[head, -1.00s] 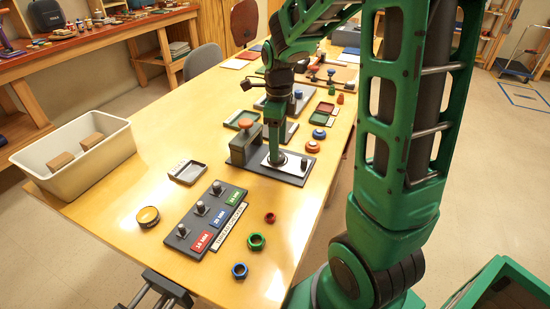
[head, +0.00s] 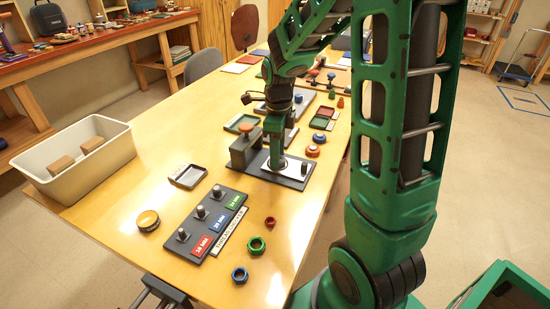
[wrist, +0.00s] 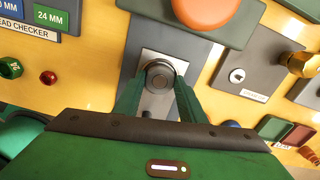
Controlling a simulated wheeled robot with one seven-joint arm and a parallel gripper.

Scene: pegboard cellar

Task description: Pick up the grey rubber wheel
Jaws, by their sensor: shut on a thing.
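The grey rubber wheel (wrist: 160,76) is a small dark round piece with a lighter centre. In the wrist view it sits between the tips of my gripper (wrist: 158,88), whose green fingers press it from both sides. Behind it is a pale metal plate (wrist: 150,60) on a dark base. I cannot tell whether the wheel touches the plate. In the head view my gripper (head: 275,162) reaches down over the same dark-based fixture (head: 291,176), and I cannot make out the wheel there.
The thread checker board (head: 203,222), a shallow tray (head: 188,177), and loose rings and nuts (head: 256,245) lie nearer. A white bin (head: 125,150) stands at left.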

